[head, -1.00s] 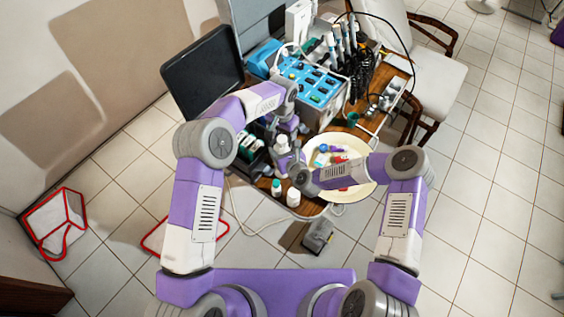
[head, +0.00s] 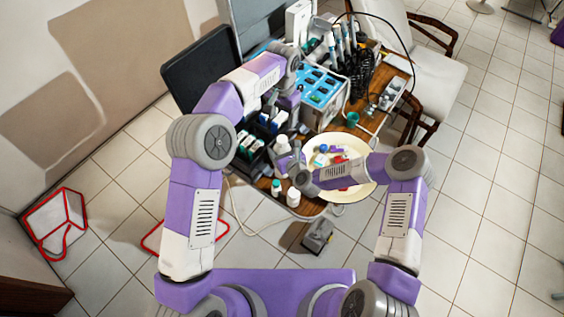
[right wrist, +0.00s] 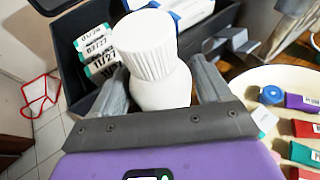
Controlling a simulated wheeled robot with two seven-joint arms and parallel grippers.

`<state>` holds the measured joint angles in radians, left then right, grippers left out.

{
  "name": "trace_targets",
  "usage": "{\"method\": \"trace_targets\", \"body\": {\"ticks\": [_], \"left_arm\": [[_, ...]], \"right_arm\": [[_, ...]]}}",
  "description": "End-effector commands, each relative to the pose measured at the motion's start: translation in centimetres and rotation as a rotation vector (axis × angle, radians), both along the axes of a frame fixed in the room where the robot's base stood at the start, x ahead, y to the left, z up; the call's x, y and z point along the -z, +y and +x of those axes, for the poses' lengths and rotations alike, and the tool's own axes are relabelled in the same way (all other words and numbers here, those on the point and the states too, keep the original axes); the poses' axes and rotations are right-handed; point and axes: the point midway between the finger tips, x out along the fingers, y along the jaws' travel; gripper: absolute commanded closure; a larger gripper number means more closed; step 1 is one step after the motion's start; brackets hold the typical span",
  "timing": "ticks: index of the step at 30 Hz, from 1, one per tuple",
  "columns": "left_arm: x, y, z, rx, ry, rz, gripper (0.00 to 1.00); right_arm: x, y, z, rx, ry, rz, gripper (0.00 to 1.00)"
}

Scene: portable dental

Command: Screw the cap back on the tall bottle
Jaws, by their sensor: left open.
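The tall white bottle (right wrist: 160,88) stands upright between the two fingers of my right gripper (head: 289,160). The fingers appear to press on its body from both sides. A white ribbed cap (right wrist: 146,42) sits on top of the bottle; how tightly it is screwed I cannot tell. In the head view the cap (head: 281,141) shows just above my right gripper. My left gripper (head: 291,108) is open, above and behind the bottle and apart from the cap. Its fingertips are small and hard to make out.
A cream round basin (head: 363,188) with coloured packets is right of the bottle. A dark organizer box (head: 252,160) with labelled boxes is to its left. Two small bottles, one white (head: 293,197) and one teal-capped (head: 276,188), stand at the table's front edge. A blue-topped device (head: 322,88) stands behind.

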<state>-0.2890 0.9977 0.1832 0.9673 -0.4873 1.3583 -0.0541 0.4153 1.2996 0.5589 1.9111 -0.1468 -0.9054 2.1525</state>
Motion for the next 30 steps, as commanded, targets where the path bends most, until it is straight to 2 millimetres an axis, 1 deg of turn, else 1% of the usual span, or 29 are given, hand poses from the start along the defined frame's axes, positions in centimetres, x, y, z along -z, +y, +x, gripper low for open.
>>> {"method": "trace_targets", "body": {"ticks": [1, 3, 14, 17, 27, 30], "left_arm": [[0.0, 0.0, 0.0, 0.000, 0.000, 0.000, 0.32], [0.0, 0.0, 0.0, 0.000, 0.000, 0.000, 0.32], [0.0, 0.0, 0.0, 0.000, 0.000, 0.000, 0.32], [0.0, 0.0, 0.0, 0.000, 0.000, 0.000, 0.32], [0.0, 0.0, 0.0, 0.000, 0.000, 0.000, 0.32], [0.0, 0.0, 0.0, 0.000, 0.000, 0.000, 0.32]], "right_arm": [[0.0, 0.0, 0.0, 0.000, 0.000, 0.000, 0.14], [0.0, 0.0, 0.0, 0.000, 0.000, 0.000, 0.04], [-0.1, -0.2, -0.3, 0.001, 0.001, 0.000, 0.03], [-0.4, -0.5, -1.1, 0.001, 0.002, 0.001, 0.03], [-2.3, -2.4, -5.2, 0.000, 0.001, 0.000, 0.03], [-2.7, -2.7, -5.9, 0.000, 0.001, 0.000, 0.03]]}}
